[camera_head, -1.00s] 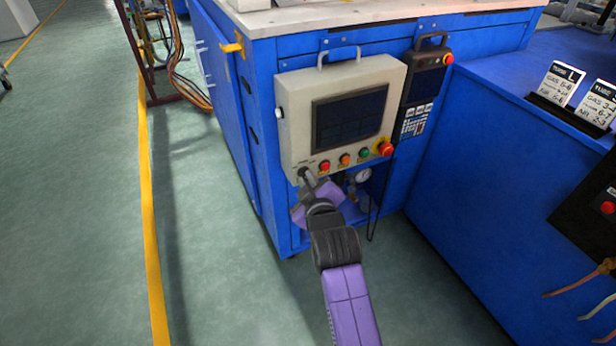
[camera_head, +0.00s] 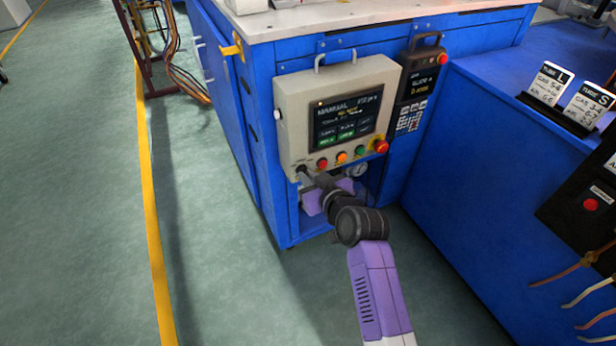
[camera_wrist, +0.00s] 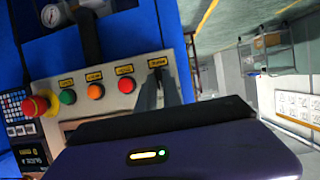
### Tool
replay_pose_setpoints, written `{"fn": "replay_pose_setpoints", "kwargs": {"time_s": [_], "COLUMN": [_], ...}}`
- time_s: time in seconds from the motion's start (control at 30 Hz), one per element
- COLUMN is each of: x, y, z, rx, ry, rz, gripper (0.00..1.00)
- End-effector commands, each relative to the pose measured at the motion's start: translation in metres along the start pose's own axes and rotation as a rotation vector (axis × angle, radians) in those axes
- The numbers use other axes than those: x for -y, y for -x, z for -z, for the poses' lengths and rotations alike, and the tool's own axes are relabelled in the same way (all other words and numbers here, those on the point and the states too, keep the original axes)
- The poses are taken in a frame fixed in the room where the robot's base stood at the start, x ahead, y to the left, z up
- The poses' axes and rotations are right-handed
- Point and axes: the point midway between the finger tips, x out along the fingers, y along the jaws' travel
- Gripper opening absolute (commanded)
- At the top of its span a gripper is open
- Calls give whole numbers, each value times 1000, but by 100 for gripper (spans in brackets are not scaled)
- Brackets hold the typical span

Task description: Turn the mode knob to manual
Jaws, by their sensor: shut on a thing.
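The beige control panel (camera_head: 290,128) hangs on the blue cabinet's front. Its screen (camera_head: 346,115) is lit and reads MANUAL. The mode knob (camera_head: 301,170) is at the panel's lower left corner, mostly hidden by my gripper (camera_head: 306,173). My gripper is shut on the knob, and my arm reaches it from the lower right. In the wrist view the panel is rotated, and the knob's label (camera_wrist: 157,62) shows just above my dark gripper. Which way the knob points is hidden.
Red (camera_head: 322,163), orange (camera_head: 342,157) and green (camera_head: 360,150) buttons and a red emergency stop (camera_head: 381,146) line the panel's lower edge. A handheld controller (camera_head: 418,85) hangs to the right. A gauge (camera_head: 358,170) sits below. Open floor lies left.

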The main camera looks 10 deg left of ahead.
Motion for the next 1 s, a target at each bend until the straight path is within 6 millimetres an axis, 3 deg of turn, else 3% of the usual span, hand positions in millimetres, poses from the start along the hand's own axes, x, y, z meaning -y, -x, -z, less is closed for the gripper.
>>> {"fn": "replay_pose_setpoints", "kwargs": {"time_s": [0.5, 0.53, 0.6, 0.63, 1.0], "x": [0, 0, 0, 0, 0], "y": [0, 0, 0, 0, 4], "z": [0, 0, 0, 0, 0], "rx": [0, 0, 0, 0, 0], "ry": [-18, -18, -18, -18, -18], "rz": [8, 8, 8, 8, 7], "gripper": [0, 16, 30, 32, 32]}}
